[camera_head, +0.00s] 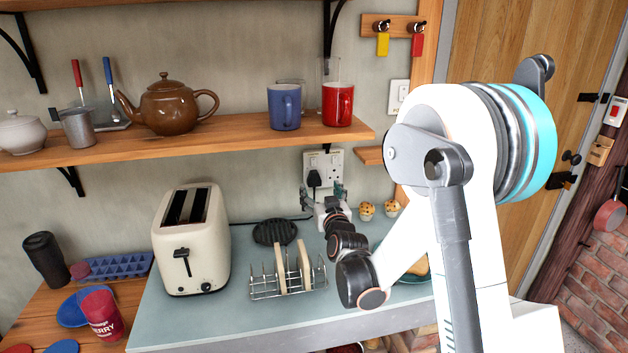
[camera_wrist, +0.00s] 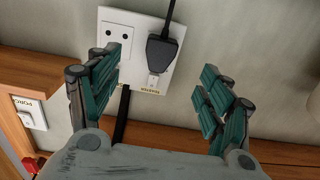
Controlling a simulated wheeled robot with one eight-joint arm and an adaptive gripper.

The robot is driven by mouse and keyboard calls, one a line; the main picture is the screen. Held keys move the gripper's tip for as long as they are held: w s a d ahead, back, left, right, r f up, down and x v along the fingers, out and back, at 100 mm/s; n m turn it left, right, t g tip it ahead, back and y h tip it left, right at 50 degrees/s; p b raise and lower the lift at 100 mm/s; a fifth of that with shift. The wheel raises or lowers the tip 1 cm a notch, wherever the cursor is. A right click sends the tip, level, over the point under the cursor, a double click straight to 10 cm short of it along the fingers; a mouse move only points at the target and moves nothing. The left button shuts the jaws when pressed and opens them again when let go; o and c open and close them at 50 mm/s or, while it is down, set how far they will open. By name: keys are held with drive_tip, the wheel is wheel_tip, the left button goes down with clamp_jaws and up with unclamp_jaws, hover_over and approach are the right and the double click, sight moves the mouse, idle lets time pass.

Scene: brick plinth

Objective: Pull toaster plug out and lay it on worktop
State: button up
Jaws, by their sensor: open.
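The black toaster plug (camera_head: 314,178) sits in the left socket of a white double wall plate (camera_head: 336,160) above the worktop (camera_head: 225,320). In the wrist view the plug (camera_wrist: 164,48) is in the plate (camera_wrist: 118,20), its cord running to the top edge. A small label beside the plug seems to read "toaster". My gripper (camera_head: 322,194) is in front of the wall just below the plate. In the wrist view its green-padded fingers (camera_wrist: 162,88) are spread wide and empty, with the plug beyond them. The cream toaster (camera_head: 192,240) stands on the worktop at left.
A toast rack (camera_head: 288,278) with toast and a round black trivet (camera_head: 275,231) stand between toaster and gripper. Muffins (camera_head: 367,210) are right of the gripper. A wooden shelf (camera_head: 240,143) with mugs and a teapot is above. Bare worktop lies in front of the toaster.

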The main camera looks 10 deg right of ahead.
sight(315, 181)
drive_tip(key=shift+w, duration=3.35)
clamp_jaws()
drive_tip(key=shift+b, duration=0.3)
drive_tip(key=shift+s, duration=0.15)
drive_tip(key=shift+s+b, duration=0.4)
drive_tip(key=shift+s, duration=2.45)
